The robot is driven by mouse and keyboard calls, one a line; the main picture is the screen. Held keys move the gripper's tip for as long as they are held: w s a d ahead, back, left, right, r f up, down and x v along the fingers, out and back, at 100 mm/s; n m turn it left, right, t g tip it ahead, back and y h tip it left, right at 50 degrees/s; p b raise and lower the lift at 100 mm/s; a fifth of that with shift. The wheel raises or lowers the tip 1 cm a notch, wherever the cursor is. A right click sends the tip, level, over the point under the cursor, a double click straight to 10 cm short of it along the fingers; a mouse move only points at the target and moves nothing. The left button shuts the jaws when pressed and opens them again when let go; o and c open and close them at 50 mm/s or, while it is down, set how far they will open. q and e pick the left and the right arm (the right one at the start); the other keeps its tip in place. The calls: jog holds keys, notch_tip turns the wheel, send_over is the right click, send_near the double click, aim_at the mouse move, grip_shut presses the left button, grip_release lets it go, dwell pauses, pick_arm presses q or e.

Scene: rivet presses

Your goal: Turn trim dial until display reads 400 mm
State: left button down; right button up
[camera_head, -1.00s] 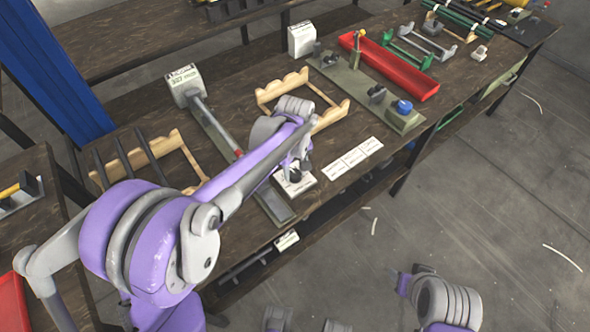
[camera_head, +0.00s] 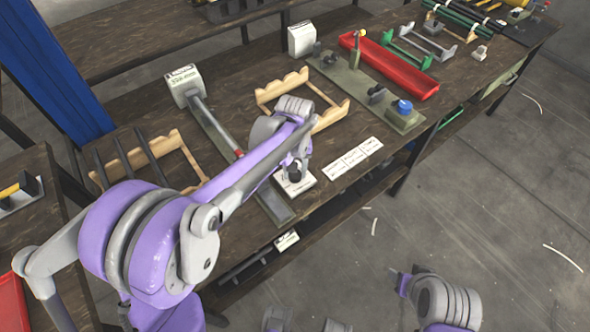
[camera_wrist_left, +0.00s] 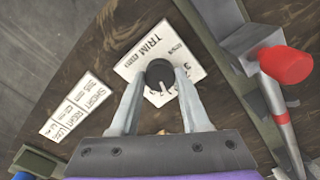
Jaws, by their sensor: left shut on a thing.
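The trim dial is a dark round knob (camera_wrist_left: 160,73) on a white plate marked TRIM (camera_wrist_left: 150,50), seen in the left wrist view. My left gripper (camera_wrist_left: 161,78) is shut on the dial, one grey finger on each side. In the head view the left gripper (camera_head: 296,170) is over the white trim plate (camera_head: 296,187) at the bench's front edge, and the arm hides part of it. The display (camera_head: 182,77) is on a pale box at the back of the bench. Its digits are small and blurred, perhaps 350 mm. My right gripper is not clearly seen.
A rail with a red-ended rod (camera_head: 214,128) runs from the display box towards the front. White labels (camera_head: 353,158) lie right of the dial. Wooden racks (camera_head: 334,115), a blue-knobbed fixture (camera_head: 403,107) and a red tray (camera_head: 405,75) stand around.

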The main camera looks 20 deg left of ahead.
pick_arm(q)
jog(key=m, duration=0.3)
jog(key=shift+m, duration=2.3)
jog(key=shift+c, duration=1.9)
grip_release()
notch_tip(320, 180, up, 11)
jog(key=p, duration=0.1)
